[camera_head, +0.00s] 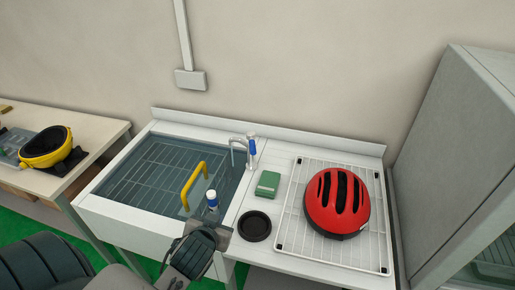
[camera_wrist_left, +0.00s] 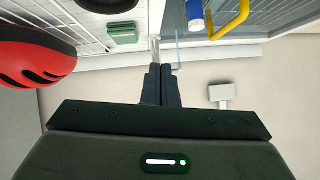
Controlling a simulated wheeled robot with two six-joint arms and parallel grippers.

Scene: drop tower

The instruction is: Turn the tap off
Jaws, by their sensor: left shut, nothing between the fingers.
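Whether water runs cannot be made out. In the left wrist view, my left gripper (camera_wrist_left: 160,70) is shut and empty. A thin grey upright, which looks like the tap (camera_wrist_left: 155,48), shows just beyond its fingertips; contact cannot be told. In the head view, my left wrist shows at the bottom centre, in front of the sink's near right corner; the fingers are not clear. My right gripper is not visible.
A yellow handle (camera_head: 193,184) and a blue-and-white object (camera_head: 212,199) stand at the sink's right side. A green block (camera_head: 267,184), a black dish (camera_head: 254,226) and a red helmet (camera_head: 337,202) on a white rack (camera_head: 299,242) are to the right. A grey cabinet (camera_head: 450,160) bounds the right.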

